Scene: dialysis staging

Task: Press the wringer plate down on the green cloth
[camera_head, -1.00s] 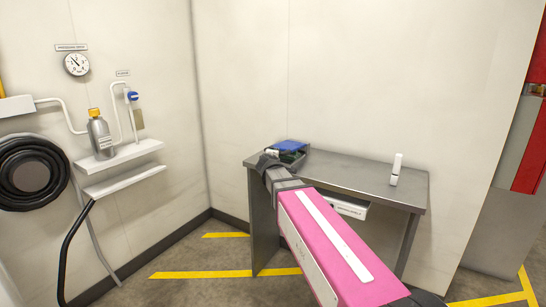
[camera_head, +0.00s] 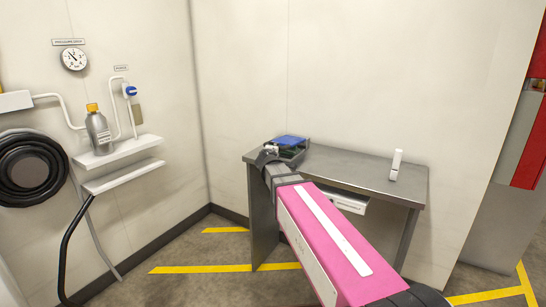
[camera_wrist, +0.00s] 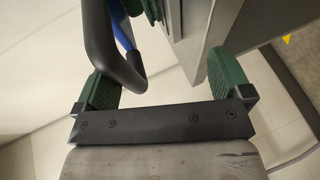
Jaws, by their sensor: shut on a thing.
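The blue wringer plate (camera_head: 290,141) is at the top of a grey tray-like holder (camera_head: 300,157) on the table's left end. The green cloth (camera_head: 287,151) shows partly below the plate. My gripper (camera_head: 269,152) is at the holder's left side, small and partly hidden by my wrist. In the wrist view, the green-padded fingers (camera_wrist: 165,82) stand well apart. A black curved handle (camera_wrist: 118,65) lies against the left finger, with a strip of the blue plate (camera_wrist: 123,28) behind it. My gripper is shut on this handle; the full contact is unclear. A bit of green shows at the top.
The grey metal table (camera_head: 350,177) is bare between the holder and a small white upright item (camera_head: 396,165) at its right. A labelled drawer or box (camera_head: 348,203) is under the table edge. The wall stands close behind. A shelf (camera_head: 120,153) with a bottle (camera_head: 99,132) is at left.

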